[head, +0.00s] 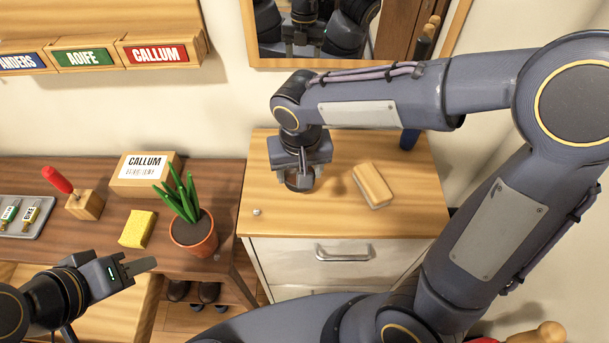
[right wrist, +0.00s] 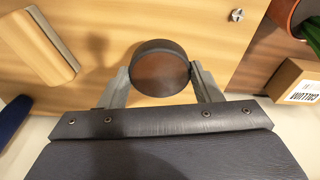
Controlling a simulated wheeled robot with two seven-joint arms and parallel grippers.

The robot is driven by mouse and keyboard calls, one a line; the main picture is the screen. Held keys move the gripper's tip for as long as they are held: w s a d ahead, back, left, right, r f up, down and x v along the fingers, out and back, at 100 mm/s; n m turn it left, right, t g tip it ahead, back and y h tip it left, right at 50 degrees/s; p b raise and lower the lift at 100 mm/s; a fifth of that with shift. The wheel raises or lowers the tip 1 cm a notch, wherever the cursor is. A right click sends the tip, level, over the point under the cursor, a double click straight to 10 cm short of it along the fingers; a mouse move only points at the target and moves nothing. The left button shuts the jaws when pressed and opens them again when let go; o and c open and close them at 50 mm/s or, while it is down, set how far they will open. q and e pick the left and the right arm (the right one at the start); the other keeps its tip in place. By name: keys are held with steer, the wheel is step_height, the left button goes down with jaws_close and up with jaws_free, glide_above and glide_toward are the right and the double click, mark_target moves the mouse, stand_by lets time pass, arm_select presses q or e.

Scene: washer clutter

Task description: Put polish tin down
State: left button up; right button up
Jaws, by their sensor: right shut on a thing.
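The polish tin (right wrist: 160,68) is a round, dark-rimmed tin with a brown top. My right gripper (head: 300,181) is shut on it, with one finger on each side in the right wrist view. The tin (head: 299,184) is partly hidden by the gripper in the head view. It is over the left part of the wooden cabinet top (head: 400,222); I cannot tell whether it touches the surface. My left gripper (head: 140,266) is empty, at the lower left in front of the plant; its finger gap is unclear.
A wooden-backed brush (head: 373,185) lies right of the tin. A small metal piece (head: 257,212) lies near the left edge. A potted plant (head: 193,233), yellow sponge (head: 137,229) and CALLUM box (head: 146,173) stand on the darker table to the left. The cabinet top's front is clear.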

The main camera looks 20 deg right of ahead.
steer(key=shift+w+d+f, duration=0.25)
steer(key=shift+d+f, duration=0.2)
steer(key=shift+f, duration=0.1)
steer(key=shift+w+d+f, duration=0.1)
steer(key=shift+d+f, duration=0.05)
steer(key=shift+f, duration=1.6)
steer(key=shift+f, duration=0.1)
steer(key=shift+f, duration=0.15)
steer(key=o, duration=1)
